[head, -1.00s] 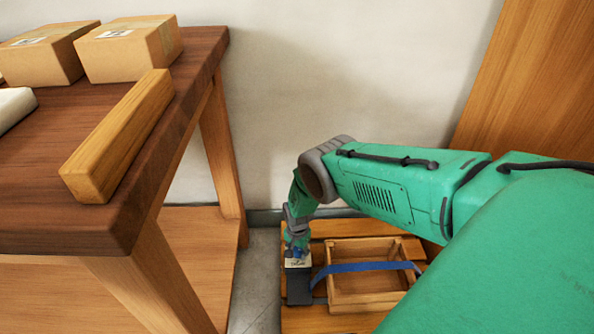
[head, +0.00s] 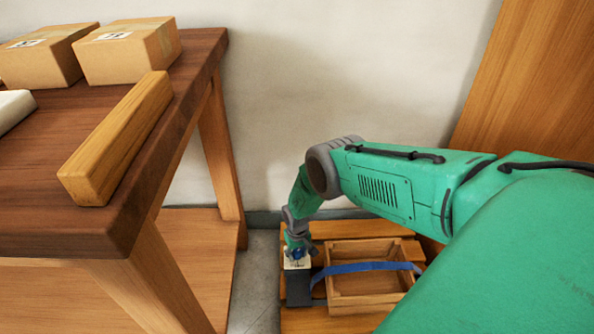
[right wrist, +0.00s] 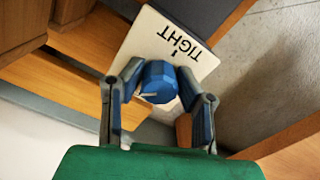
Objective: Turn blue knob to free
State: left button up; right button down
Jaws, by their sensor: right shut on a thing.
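The blue knob (right wrist: 158,82) shows in the right wrist view in front of a pale plate (right wrist: 188,42) marked TIGHT, with a short dark mark by the word. The knob also shows small in the head view (head: 297,254), above the pale plate on a dark block (head: 298,285). My right gripper (right wrist: 160,88) has its two fingers on either side of the knob and is shut on it. Any lettering on the plate's near side is hidden by the knob and fingers. My left gripper is in neither view.
A wooden crate (head: 369,301) with a blue strap (head: 368,267) across it stands on a slatted wooden surface (head: 345,229), right of the dark block. A brown table (head: 190,82) with cardboard boxes (head: 129,52) and a wooden bar (head: 115,140) stands at left. A wall is behind.

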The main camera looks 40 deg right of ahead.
aim_at(298, 250)
jog(key=n, duration=0.5)
jog(key=shift+w+d+r+n, duration=0.1)
jog(key=shift+w+d+n, duration=0.1)
jog(key=shift+n, duration=2.2)
jog(key=c, duration=1.3)
grip_release()
jog(key=shift+o, duration=0.6)
jog(key=shift+s, duration=0.1)
notch_tip(298, 250, up, 12)
